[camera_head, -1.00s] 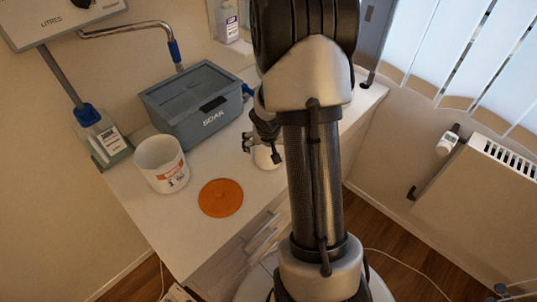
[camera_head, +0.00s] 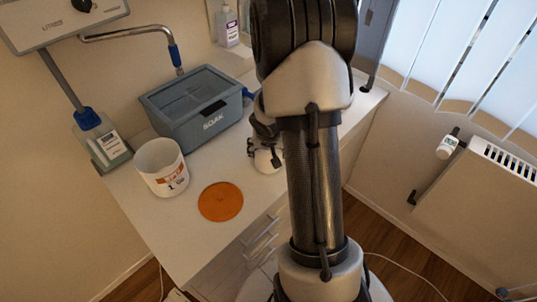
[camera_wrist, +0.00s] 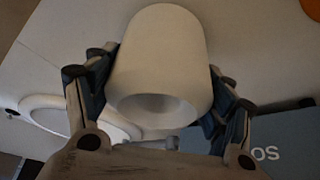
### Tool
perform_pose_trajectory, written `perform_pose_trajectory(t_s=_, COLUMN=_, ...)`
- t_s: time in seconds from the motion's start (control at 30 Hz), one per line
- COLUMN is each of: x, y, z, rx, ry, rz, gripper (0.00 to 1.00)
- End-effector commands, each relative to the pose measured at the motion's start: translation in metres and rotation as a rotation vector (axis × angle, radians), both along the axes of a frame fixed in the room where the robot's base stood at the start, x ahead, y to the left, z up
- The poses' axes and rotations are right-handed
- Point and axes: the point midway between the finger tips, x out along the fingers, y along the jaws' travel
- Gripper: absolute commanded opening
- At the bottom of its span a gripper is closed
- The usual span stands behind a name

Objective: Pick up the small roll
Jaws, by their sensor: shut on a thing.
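The small white roll (camera_wrist: 158,62) fills the middle of the wrist view, with its round hollow end facing the camera. My gripper (camera_wrist: 158,88) is shut on it, with one finger against each side. In the head view my gripper (camera_head: 264,148) is at the counter, beside my arm, and the roll (camera_head: 268,160) shows partly below its fingers. My arm and fingers hide the rest of the roll. I cannot tell whether the roll touches the counter.
A grey SOAK box (camera_head: 200,110), a white tub (camera_head: 162,168) and an orange disc (camera_head: 220,201) are on the white counter (camera_head: 185,225) left of the roll. A tap (camera_head: 130,31) and a bottle (camera_head: 228,27) stand behind. A white round rim (camera_wrist: 72,104) shows in the wrist view.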

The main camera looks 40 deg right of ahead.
Motion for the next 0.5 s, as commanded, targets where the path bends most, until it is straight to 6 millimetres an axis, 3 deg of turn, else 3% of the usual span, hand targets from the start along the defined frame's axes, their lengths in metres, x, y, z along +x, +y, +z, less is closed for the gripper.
perform_pose_trajectory(t_s=0.1, x=-0.0001, y=0.0001, z=0.0000, rx=0.000, ry=0.000, rz=0.000, gripper=0.45)
perform_pose_trajectory(t_s=0.5, x=0.0003, y=-0.0002, z=0.0073, rx=-0.001, ry=-0.001, rz=0.001, gripper=0.45)
